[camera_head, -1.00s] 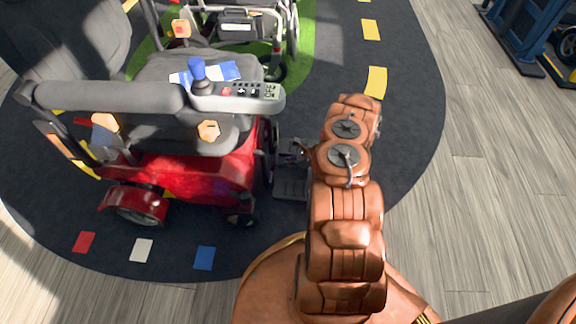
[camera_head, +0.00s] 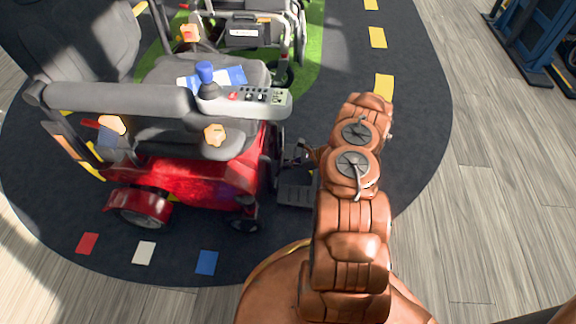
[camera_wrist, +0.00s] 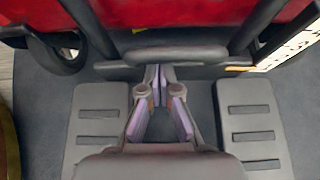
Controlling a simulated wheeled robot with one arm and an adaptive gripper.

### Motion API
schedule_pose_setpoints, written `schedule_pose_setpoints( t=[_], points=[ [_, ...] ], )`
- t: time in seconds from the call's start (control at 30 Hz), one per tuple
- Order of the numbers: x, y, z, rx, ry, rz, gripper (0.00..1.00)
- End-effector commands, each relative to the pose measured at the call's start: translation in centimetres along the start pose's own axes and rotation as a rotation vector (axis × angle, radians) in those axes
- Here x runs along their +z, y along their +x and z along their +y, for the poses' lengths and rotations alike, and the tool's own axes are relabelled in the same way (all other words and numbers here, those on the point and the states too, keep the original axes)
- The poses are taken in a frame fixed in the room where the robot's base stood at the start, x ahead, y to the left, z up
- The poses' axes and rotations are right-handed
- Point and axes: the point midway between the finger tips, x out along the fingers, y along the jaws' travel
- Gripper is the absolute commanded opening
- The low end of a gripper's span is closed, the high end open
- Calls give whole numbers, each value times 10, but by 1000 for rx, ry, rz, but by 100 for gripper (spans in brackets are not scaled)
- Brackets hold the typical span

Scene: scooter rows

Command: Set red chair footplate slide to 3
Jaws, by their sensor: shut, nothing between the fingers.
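The red power chair (camera_head: 185,175) stands on the left in the head view, with a dark footplate (camera_head: 297,195) low at its front, partly hidden by my arm. In the wrist view two grey slotted footplates show, a left one (camera_wrist: 98,125) and a right one (camera_wrist: 252,125). My gripper (camera_wrist: 158,80) is between them, its fingertips together and empty at a dark rounded crossbar (camera_wrist: 175,55). I cannot tell whether they touch the bar. A pale marked scale strip (camera_wrist: 292,42) lies at the upper right; its numbers and the slide's setting are not readable.
A second wheelchair (camera_head: 250,30) stands behind on a green patch. Blue equipment (camera_head: 530,45) is at the upper right. The grey wood floor (camera_head: 480,200) at right is clear.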

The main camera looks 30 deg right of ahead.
Motion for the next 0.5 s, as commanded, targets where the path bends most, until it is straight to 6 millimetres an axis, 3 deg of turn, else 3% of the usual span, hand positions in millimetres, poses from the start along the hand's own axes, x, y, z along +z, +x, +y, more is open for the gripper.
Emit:
schedule_pose_setpoints(
  t=[0.3,0.5],
  points=[
    [40,-22,-1,0,-4,-6,0],
    [40,-23,0,0,-1,-5,0]
  ],
)
